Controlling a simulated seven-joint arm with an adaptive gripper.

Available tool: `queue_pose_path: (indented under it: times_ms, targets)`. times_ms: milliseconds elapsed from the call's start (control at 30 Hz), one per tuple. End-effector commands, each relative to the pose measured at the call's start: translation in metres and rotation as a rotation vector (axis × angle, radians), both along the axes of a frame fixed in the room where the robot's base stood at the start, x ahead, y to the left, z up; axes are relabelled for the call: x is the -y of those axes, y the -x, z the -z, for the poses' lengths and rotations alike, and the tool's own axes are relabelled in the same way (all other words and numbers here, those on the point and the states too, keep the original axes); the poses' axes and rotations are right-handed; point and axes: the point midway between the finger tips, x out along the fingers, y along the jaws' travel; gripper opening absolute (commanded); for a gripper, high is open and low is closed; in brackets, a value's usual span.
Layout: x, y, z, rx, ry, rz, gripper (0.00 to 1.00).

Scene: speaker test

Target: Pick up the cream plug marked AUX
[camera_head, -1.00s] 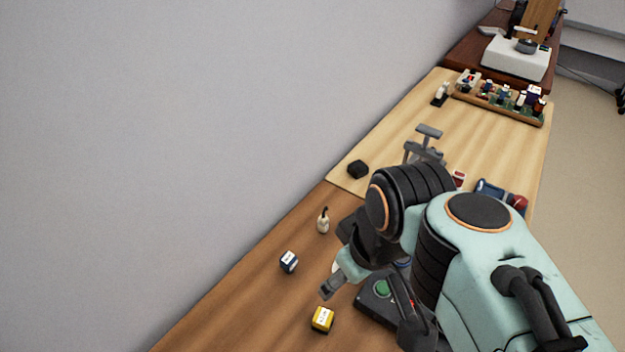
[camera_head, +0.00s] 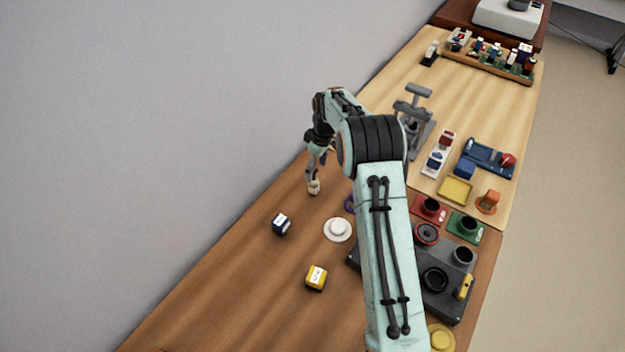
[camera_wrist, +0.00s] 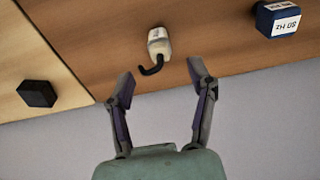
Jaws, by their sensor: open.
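The cream plug (camera_wrist: 160,47) lies on the brown wood table, with a black curved cable end pointing towards my gripper in the wrist view. It carries a small white label, too small to read. My gripper (camera_wrist: 160,74) is open and empty, its two fingers spread to either side below the plug in that view, not around its body. In the head view my gripper (camera_head: 314,172) hangs just above the plug (camera_head: 313,188), hiding its upper part.
A dark blue cube (camera_head: 282,224) marked 80 Hz, a yellow cube (camera_head: 316,278) and a white round piece (camera_head: 338,230) stand nearby. A black block (camera_wrist: 37,93) lies left in the wrist view. The wall runs close behind the plug. A dark console (camera_head: 445,300) stands right.

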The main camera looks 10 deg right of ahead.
Motion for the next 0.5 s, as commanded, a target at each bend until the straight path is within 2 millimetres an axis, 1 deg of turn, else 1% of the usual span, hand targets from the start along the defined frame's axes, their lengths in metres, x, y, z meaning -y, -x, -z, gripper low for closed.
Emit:
queue_pose_path:
  times_ms: [200,300,400,500]
  targets:
    - [-0.003,-0.002,0.036,-0.001,0.000,0.000,0.56]
    - [-0.004,-0.004,0.048,-0.001,0.000,0.000,0.56]
    - [-0.005,-0.005,0.055,0.001,0.000,0.001,0.56]
    - [-0.005,-0.005,0.058,0.001,0.001,0.001,0.56]
